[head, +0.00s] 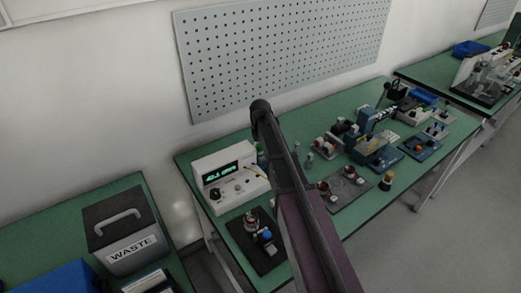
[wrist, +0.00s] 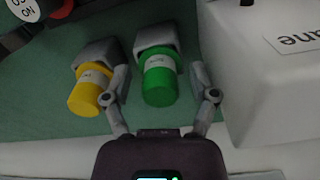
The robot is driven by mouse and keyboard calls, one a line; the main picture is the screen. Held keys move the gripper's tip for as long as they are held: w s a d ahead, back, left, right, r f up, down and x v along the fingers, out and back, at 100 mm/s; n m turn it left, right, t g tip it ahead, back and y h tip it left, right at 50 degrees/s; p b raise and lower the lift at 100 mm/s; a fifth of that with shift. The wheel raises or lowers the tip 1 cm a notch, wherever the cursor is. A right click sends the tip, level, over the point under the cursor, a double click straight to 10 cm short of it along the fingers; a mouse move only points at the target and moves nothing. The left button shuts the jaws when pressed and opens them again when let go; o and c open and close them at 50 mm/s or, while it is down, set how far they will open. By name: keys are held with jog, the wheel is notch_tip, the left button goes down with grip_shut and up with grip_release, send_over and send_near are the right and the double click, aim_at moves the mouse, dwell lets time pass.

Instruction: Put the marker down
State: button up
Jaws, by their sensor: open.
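In the wrist view my gripper (wrist: 160,82) is open, one finger on each side of a green capped cylinder (wrist: 159,85) with a white label, likely a marker. A gap shows between it and each finger. A similar yellow cylinder (wrist: 86,94) is just left, partly behind the left finger. A grey block is behind each cylinder; I cannot tell whether these are stands or parts of the cylinders. Both appear over the green bench top (wrist: 40,90). In the head view my arm hides the gripper, and I cannot make out either cylinder.
A white meter (head: 230,178), dark fixture board (head: 256,258) and several bench devices crowd the bench (head: 180,160). A grey waste bin (head: 125,228) stands left.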

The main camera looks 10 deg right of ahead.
jog(key=shift+r, duration=0.1)
notch_tip(320, 180, up, 13)
jog(key=p, duration=1.3)
dwell(0.7)
jog(key=s+m, duration=0.2)
jog(key=s, duration=2.3)
jog(key=shift+d, duration=0.1)
